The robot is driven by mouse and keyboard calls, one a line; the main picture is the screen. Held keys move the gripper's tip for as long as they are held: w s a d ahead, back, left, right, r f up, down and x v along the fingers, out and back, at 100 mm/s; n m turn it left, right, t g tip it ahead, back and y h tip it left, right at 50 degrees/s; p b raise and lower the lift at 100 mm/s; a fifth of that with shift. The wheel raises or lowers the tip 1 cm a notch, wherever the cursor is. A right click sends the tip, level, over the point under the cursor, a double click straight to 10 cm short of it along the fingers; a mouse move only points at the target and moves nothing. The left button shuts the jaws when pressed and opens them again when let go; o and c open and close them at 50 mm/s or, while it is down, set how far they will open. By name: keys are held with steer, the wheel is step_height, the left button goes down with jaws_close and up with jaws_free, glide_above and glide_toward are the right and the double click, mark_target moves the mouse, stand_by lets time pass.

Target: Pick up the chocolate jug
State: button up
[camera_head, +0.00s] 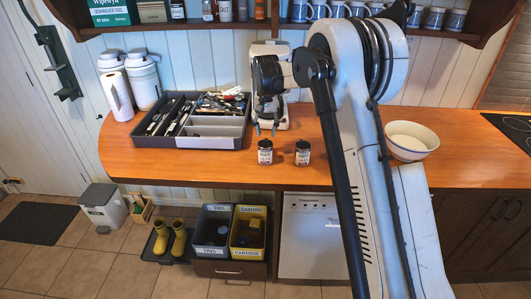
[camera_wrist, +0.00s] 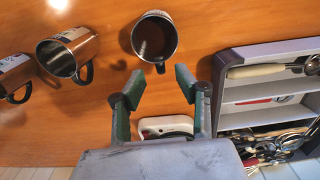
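Small dark jugs with printed labels stand upright on the wooden counter. The left jug (camera_head: 265,151) is just in front of my gripper (camera_head: 266,130); a second jug (camera_head: 303,153) stands to its right. In the wrist view, the jug nearest the tray (camera_wrist: 155,38), with a brown interior, is beyond my open fingertips (camera_wrist: 156,90). Two more jugs lie left, one in the middle (camera_wrist: 68,55) and one cut by the edge (camera_wrist: 14,75). My gripper points down, open and empty, touching no jug. I cannot read which label says chocolate.
A grey utensil tray (camera_head: 217,144) holds cutlery to the left. A white appliance (camera_head: 283,55) stands behind my gripper. A white bowl (camera_head: 412,139) sits on the right. My arm hides part of the counter right of the jugs.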

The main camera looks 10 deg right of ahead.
mark_target(266, 139)
steer(key=shift+f+p, duration=0.45)
steer(key=shift+f, duration=2.1)
jaws_close()
